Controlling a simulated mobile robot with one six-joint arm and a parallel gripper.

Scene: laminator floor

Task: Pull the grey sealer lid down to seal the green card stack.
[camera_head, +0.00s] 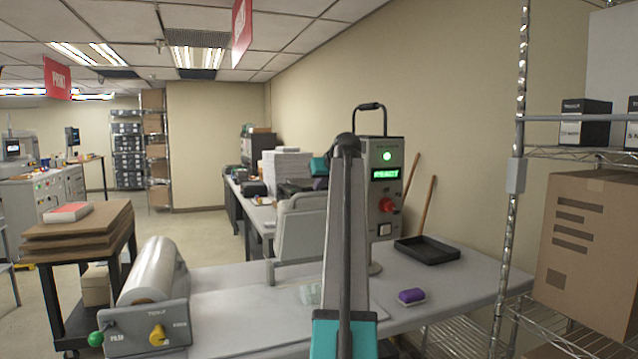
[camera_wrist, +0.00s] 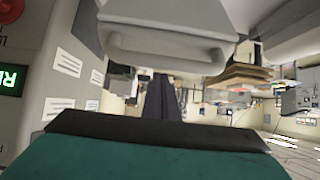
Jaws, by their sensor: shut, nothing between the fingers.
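The grey sealer lid (camera_head: 298,226) stands raised and tilted over the bench in the head view, its right side hidden by my arm. In the wrist view the lid (camera_wrist: 170,18) fills the top, with its grey bar handle (camera_wrist: 165,52) facing me. My gripper (camera_wrist: 163,82) is shut and empty, its dark fingers just beyond the handle in the picture; I cannot tell whether they touch it. In the head view my gripper (camera_head: 285,188) is small and dark near the lid's top edge. A pale greenish block (camera_head: 309,294) lies below the lid, possibly the card stack, partly hidden by my arm.
A control box (camera_head: 386,160) with a green lit display and red knob stands right of my arm. A black tray (camera_head: 428,250) and purple sponge (camera_head: 411,296) lie on the bench right. A film roll (camera_head: 152,272) sits left. A wire shelf (camera_head: 572,153) borders the right.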

